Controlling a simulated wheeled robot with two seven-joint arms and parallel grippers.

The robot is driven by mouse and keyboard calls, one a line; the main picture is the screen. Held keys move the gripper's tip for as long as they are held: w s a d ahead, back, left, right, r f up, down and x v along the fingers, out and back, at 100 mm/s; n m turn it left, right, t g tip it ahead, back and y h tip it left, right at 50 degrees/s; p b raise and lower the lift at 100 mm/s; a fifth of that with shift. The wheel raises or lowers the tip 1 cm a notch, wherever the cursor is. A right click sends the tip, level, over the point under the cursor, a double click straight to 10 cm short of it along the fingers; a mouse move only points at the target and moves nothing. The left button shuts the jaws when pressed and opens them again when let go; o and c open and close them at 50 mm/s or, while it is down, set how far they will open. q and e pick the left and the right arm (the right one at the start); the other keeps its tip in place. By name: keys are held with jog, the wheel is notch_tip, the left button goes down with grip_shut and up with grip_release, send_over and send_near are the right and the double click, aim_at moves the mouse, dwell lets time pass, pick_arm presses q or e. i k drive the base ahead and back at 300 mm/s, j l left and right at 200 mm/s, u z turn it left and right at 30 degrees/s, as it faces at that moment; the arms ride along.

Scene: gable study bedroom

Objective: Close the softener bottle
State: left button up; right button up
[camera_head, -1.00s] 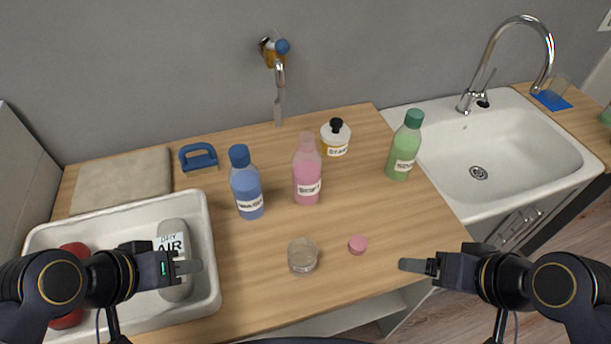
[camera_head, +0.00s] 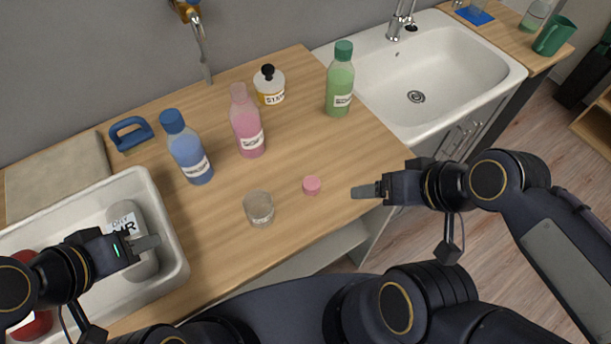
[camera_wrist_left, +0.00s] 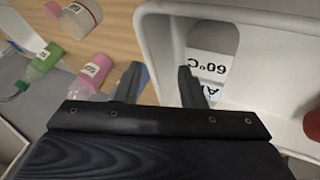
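The softener bottle (camera_head: 248,128) is pink with a white label and stands upright on the wooden counter, its neck bare. A pink bottle also shows in the left wrist view (camera_wrist_left: 88,78). A small round pink cap (camera_head: 312,185) lies on the counter to the front right of the bottle. My left gripper (camera_head: 150,243) is over the white basin, well away from bottle and cap; the wrist view shows its fingers (camera_wrist_left: 158,78) apart with nothing between them. My right gripper (camera_head: 362,191) is by the counter's right front edge, right of the cap; its finger gap is not visible.
A blue bottle (camera_head: 188,150), a black-topped bottle (camera_head: 270,86) and a green bottle (camera_head: 340,82) stand around the softener. A clear glass jar (camera_head: 259,209) stands left of the cap. The white basin (camera_head: 167,215) holds a grey-white bottle (camera_head: 140,262). A sink (camera_head: 470,70) is at right.

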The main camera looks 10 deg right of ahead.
aim_at(243, 116)
jog(key=k, duration=0.65)
jog(key=u, duration=2.25)
jog(key=k+l, duration=0.35)
jog(key=l, duration=0.15)
jog(key=k+l, duration=0.3)
jog(key=l, duration=0.15)
jog(key=k+l, duration=0.35)
jog(key=l, duration=0.15)
